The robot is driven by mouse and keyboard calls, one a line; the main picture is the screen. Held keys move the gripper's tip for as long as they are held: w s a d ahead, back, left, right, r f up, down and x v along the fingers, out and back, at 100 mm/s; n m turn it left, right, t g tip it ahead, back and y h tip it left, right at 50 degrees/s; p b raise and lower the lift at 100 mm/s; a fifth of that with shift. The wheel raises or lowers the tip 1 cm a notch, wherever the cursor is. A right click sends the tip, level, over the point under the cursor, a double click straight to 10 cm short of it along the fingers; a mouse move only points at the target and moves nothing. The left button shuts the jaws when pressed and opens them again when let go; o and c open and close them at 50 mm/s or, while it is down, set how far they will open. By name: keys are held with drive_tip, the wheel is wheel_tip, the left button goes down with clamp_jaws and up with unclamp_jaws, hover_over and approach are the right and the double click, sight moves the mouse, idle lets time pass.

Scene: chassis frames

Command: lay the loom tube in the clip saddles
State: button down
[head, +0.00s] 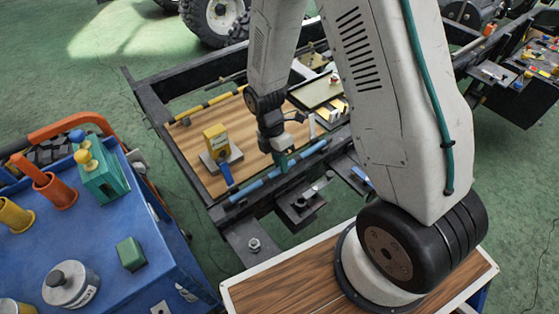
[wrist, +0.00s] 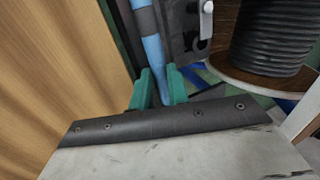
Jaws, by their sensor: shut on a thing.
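The loom tube (head: 252,187) is a blue rod with dark bands. It lies slantwise along the near rail of the chassis frame in the head view. My gripper (head: 283,160), with teal fingers, is shut on it, part way along its length. In the wrist view the tube (wrist: 153,50) runs up from between the fingers of my gripper (wrist: 158,88). The part behind the fingers is hidden. I cannot make out the clip saddles clearly, nor tell whether the tube touches the rail.
A wooden panel (head: 193,177) fills the frame, bearing a yellow block (head: 215,138) on a grey plate and a yellow-black striped bar (head: 220,98). A dark bracket (head: 300,207) juts out in front of the rail. A blue cart (head: 110,232) with loose parts stands at left.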

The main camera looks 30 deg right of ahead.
drive_tip(key=shift+f, duration=0.2)
drive_tip(key=c, duration=1.3)
unclamp_jaws()
drive_tip(key=shift+c, duration=0.2)
drive_tip(key=shift+r, duration=0.1)
wheel_tip(320, 180, up, 21)
drive_tip(key=m+t, duration=0.1)
drive_tip(key=m, duration=0.4)
drive_tip(key=s+d+r+m+t, duration=0.1)
drive_tip(key=s+r+m+t, duration=0.1)
drive_tip(key=s+r+m, duration=0.4)
drive_tip(key=s+d+r+m+t, duration=0.2)
drive_tip(key=s+r+m, duration=0.5)
drive_tip(key=s, duration=0.5)
drive_tip(key=shift+m+y, duration=0.4)
drive_tip(key=shift+m, duration=0.7)
